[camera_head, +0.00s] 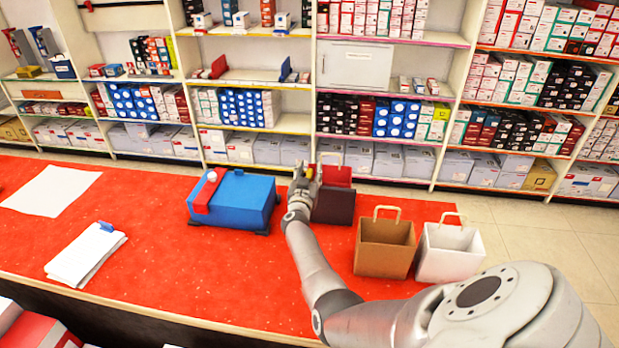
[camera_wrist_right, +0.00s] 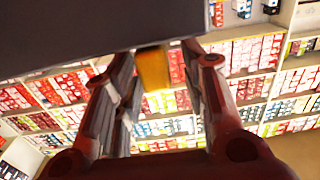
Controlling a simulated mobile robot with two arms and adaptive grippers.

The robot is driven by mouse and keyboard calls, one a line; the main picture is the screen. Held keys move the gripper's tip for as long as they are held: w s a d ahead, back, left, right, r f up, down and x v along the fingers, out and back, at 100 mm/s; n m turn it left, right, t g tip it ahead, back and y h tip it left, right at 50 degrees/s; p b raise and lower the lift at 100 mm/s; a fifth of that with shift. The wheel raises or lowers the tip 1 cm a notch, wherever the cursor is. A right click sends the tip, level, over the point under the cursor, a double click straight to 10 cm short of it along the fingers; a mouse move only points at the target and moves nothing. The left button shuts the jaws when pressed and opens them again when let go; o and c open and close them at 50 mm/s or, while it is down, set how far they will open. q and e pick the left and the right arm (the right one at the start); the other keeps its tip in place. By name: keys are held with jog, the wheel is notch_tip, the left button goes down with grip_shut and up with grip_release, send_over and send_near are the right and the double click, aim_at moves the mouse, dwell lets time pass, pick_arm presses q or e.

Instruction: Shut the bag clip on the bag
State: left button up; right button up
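My right gripper (camera_head: 303,180) is at the back of the red counter, just left of a dark maroon bag-like thing (camera_head: 334,204) with a red upper part. A small yellow piece (camera_head: 311,171), possibly the bag clip, shows at the fingertips. In the right wrist view the yellow piece (camera_wrist_right: 153,68) sits between the two spread fingers, with gaps visible at its sides. A dark surface (camera_wrist_right: 90,30) covers the top of that view and hides the yellow piece's upper end. I cannot tell whether the yellow piece touches the maroon thing. My left gripper is not in view.
A blue box-like device (camera_head: 245,200) with a red strip stands left of the gripper. A brown paper bag (camera_head: 384,250) and a white bag (camera_head: 450,255) stand to the right. A clipboard (camera_head: 85,257) and a paper sheet (camera_head: 50,190) lie left. Stocked shelves (camera_head: 250,85) stand behind.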

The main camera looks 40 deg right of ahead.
jog(key=shift+w+d, duration=0.25)
jog(key=shift+d, duration=0.05)
